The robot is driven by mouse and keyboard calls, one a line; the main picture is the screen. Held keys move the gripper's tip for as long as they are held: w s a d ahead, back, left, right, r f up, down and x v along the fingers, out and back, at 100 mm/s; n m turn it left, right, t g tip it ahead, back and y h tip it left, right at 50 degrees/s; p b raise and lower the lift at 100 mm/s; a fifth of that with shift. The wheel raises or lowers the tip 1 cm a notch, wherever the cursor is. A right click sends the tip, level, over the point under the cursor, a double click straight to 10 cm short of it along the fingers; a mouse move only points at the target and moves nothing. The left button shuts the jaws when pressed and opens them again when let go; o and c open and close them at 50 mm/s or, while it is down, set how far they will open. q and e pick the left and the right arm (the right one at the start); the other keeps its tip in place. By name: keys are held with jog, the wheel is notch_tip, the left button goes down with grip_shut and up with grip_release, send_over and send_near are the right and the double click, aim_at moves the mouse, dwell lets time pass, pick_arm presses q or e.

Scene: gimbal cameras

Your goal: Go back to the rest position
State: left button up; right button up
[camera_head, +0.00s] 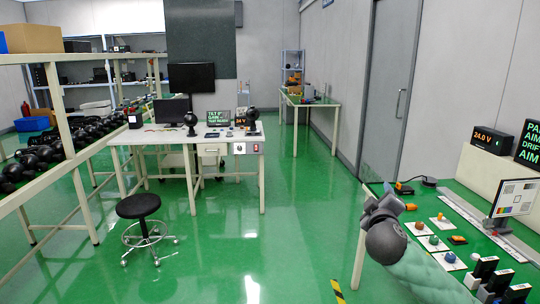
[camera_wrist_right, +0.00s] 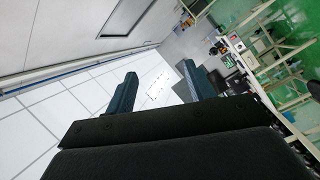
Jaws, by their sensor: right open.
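My right gripper (camera_head: 382,203) shows in the head view at lower right, raised at the left edge of the green-topped bench. My right arm comes in from the bottom right behind it. In the right wrist view the two dark fingers of this gripper (camera_wrist_right: 158,88) stand apart with nothing between them, against the wall and ceiling. The gripper is open and empty. My left gripper and left arm are not in view.
The green-topped bench (camera_head: 473,208) at right holds a test chart (camera_head: 514,198), a 24.0 V display (camera_head: 491,140) and several small coloured parts. A stool (camera_head: 140,208) and a white desk (camera_head: 180,136) stand at left. The green floor (camera_head: 300,215) between is clear.

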jog(key=s+a+f+m+g+y, duration=0.1)
jog(key=s+a+f+g+y, duration=0.15)
jog(key=s+f, duration=0.45)
jog(key=s+a+f+m+g+y+p, duration=0.1)
jog(key=s+a+f+g, duration=0.35)
jog(key=f, duration=0.55)
jog(key=s+a+f+m+g+y, duration=0.1)
jog(key=s+a+f+g, duration=0.15)
jog(key=s+f, duration=0.5)
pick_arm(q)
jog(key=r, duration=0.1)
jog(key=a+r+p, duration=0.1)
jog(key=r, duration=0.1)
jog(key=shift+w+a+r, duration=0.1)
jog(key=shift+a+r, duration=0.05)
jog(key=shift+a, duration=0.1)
pick_arm(e)
jog(key=s+a+f+m+g+y, duration=0.1)
jog(key=s+a+f+g, duration=0.1)
jog(key=s+f, duration=0.7)
jog(key=s+a+f+m+g+y, duration=0.1)
jog(key=s+a+f+m+g, duration=0.1)
jog(key=s+f, duration=0.7)
jog(key=s+a+g, duration=0.1)
jog(key=s+a, duration=0.1)
jog(key=s, duration=0.6)
jog(key=shift+s+g, duration=0.25)
jog(key=shift+g, duration=0.1)
jog(key=shift+a, duration=0.1)
